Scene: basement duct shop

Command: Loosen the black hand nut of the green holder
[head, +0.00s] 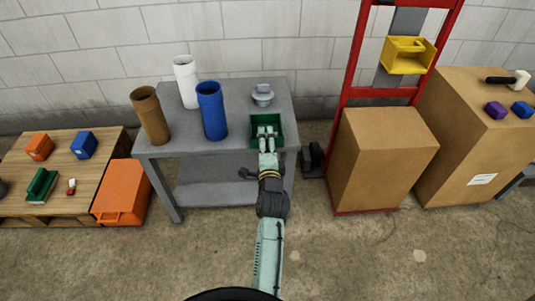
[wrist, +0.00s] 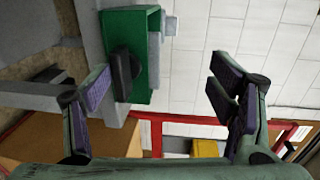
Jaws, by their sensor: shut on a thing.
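The green holder (head: 280,133) stands at the right end of the grey workbench in the head view. In the wrist view the holder (wrist: 148,52) is an open green box at upper left, with its black hand nut (wrist: 124,72) on the near face. My gripper (head: 267,133) reaches to the holder and covers part of it. A light grey part (wrist: 155,48) shows at the holder's open side.
A grey flanged part (head: 262,96) stands behind the holder. Blue (head: 212,112), white (head: 186,82) and brown (head: 150,115) pipes stand left on the workbench (head: 240,115). A red hand truck (head: 350,75) with a cardboard box (head: 382,160) stands right. Floor in front is clear.

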